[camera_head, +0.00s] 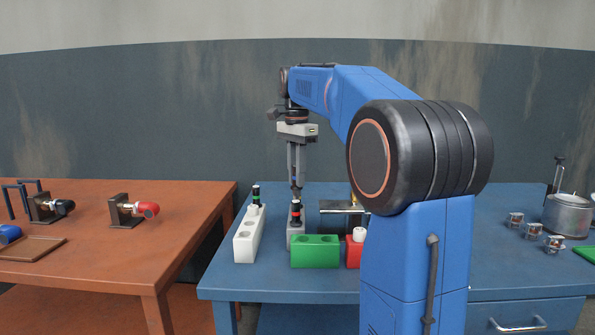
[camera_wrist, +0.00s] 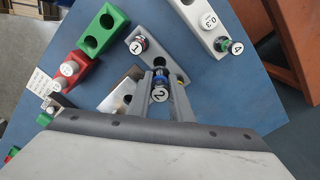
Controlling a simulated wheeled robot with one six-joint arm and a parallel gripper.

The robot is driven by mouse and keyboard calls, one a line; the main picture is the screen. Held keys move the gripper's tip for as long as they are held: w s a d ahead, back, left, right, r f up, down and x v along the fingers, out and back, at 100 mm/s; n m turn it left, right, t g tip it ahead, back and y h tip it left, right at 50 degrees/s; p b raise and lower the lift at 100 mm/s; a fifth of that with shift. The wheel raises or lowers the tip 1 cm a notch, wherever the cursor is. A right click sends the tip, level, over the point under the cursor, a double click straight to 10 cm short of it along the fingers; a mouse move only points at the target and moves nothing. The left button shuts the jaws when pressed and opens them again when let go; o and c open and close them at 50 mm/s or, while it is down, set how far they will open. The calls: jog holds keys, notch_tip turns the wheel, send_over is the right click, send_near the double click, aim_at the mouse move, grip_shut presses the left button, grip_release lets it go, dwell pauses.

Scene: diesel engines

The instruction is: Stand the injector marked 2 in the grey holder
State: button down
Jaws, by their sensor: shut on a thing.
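My gripper (camera_head: 297,184) is shut on the injector marked 2 (camera_wrist: 160,92), which has a dark top, a blue band and a white number disc. It is upright over or at the grey holder (camera_wrist: 178,70); whether its lower end is inside a hole is hidden. The grey holder also shows in the head view (camera_head: 294,240). The injector marked 1 (camera_wrist: 138,45), with a red band, stands in the holder's near end and also shows in the head view (camera_head: 296,213). An open hole shows beside it in the wrist view.
The white holder (camera_head: 247,243) at left carries the green-banded injector marked 4 (camera_wrist: 229,46) and a white-capped piece marked 0.3 (camera_wrist: 208,21). A green holder (camera_head: 315,258) with empty holes and a red holder (camera_head: 353,256) stand close by. A metal block (camera_wrist: 121,92) is behind.

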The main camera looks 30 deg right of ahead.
aim_at(297, 197)
jog(key=shift+f, duration=3.85)
jog(key=shift+f, duration=0.15)
jog(key=c, duration=1.2)
grip_release()
jog(key=shift+r, duration=4)
jog(key=shift+s, duration=0.1)
